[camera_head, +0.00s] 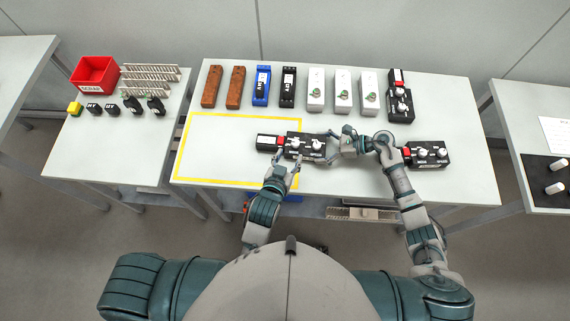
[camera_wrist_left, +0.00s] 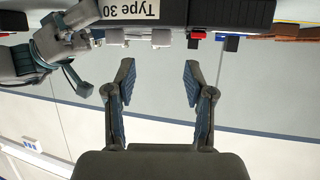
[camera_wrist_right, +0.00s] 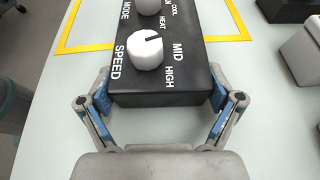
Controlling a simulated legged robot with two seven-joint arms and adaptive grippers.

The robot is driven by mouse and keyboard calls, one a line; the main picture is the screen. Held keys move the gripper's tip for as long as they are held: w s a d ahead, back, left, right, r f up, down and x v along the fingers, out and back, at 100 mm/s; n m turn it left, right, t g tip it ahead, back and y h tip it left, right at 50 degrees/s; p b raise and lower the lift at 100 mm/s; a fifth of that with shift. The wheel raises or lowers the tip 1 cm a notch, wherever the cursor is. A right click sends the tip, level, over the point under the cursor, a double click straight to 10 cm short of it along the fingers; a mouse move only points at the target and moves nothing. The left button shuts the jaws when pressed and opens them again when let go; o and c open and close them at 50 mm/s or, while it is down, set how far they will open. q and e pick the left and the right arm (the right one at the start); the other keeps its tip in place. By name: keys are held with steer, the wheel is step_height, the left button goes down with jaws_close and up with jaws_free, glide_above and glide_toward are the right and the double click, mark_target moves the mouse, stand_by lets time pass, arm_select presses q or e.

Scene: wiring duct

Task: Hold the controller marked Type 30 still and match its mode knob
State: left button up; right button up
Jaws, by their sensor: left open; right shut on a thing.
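The controller marked Type 30 (camera_wrist_left: 145,10) is a black box with white knobs and a red part.
Two similar controllers stand at the right (camera_head: 427,153) and back right (camera_head: 399,105). A back row holds brown, blue, black and white modules (camera_head: 315,90). A left table has a red scrap bin (camera_head: 95,75). The area inside the yellow outline's left part is clear.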

arm_select(q)
steer(key=v, duration=0.4)
steer(key=shift+s+a+r, duration=0.1)
steer(key=shift+s, duration=0.15)
arm_select(e)
steer(key=o, duration=1)
steer(key=shift+o, duration=0.2)
